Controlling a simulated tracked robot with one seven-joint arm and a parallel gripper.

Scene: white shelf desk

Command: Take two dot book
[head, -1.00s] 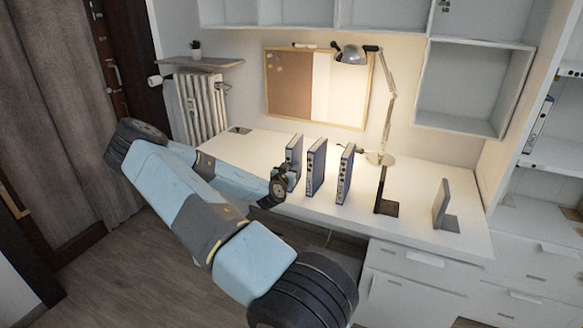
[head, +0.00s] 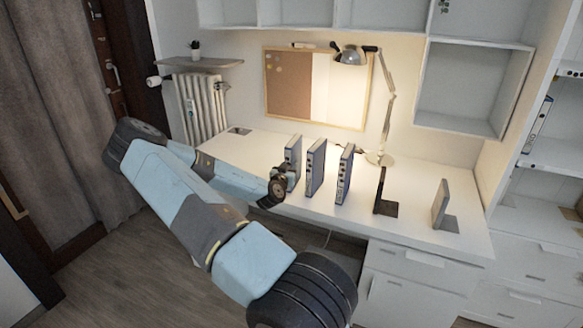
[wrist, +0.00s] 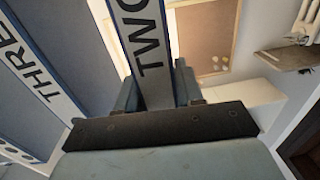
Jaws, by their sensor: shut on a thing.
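Three blue binder-like books stand upright in a row on the white desk. My gripper (wrist: 158,95) is shut on the leftmost book (head: 293,152), low on its spine. In the wrist view that book (wrist: 150,58) has a pale spine marked TWO and sits between the two fingers. The neighbouring book, marked THREE (wrist: 32,80), stands apart at the left of the wrist view; it is the middle book (head: 315,168) in the head view. The right book (head: 345,174) stands apart from it. My wrist hides the held book's lower part in the head view.
A black bookend (head: 386,195) and a grey bookend (head: 440,205) stand right of the books. A desk lamp (head: 388,110) stands behind. A corkboard (head: 290,85) hangs on the wall. The desk (head: 415,205) has free room between the bookends.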

